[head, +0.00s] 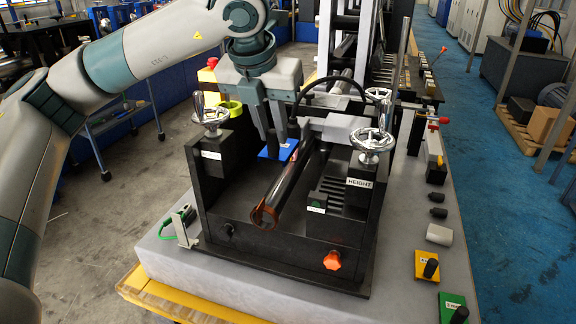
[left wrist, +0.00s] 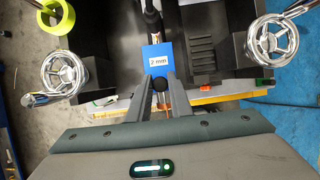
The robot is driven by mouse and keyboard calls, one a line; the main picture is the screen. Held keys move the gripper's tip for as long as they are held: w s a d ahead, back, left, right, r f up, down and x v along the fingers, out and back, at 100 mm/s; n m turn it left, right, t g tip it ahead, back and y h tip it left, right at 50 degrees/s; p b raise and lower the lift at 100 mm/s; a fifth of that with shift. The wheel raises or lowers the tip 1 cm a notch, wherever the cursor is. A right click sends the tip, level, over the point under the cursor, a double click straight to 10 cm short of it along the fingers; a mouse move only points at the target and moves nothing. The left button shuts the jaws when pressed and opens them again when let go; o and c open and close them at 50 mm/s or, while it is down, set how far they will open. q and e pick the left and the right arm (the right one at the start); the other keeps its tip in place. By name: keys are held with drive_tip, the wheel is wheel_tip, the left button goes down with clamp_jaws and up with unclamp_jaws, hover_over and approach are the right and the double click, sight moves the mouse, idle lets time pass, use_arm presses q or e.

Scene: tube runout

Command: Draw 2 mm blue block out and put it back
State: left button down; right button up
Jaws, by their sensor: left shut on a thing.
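The blue block (head: 268,153), labelled 2 mm, sits low inside the black fixture beside the dark tube (head: 285,190). In the left wrist view the blue block (left wrist: 156,55) shows its label, with a black knob (left wrist: 159,83) at its near edge. My left gripper (head: 279,143) points down over the block in the head view and hides part of it. In the left wrist view its fingertips (left wrist: 159,80) are closed on the black knob. Whether the block touches the tube is hard to tell. My right gripper is in neither view.
Chrome handwheels (head: 372,140) (head: 210,113) stand on both sides of the black fixture (head: 290,240). A yellow block (head: 422,262) and a green block (head: 448,303), each with a black knob, lie on the grey bench at right. An orange knob (head: 332,260) is on the front.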

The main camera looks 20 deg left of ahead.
use_arm(q)
drive_tip(key=shift+r+p, duration=0.95)
drive_tip(key=shift+r, duration=1.75)
drive_tip(key=shift+f, duration=0.1)
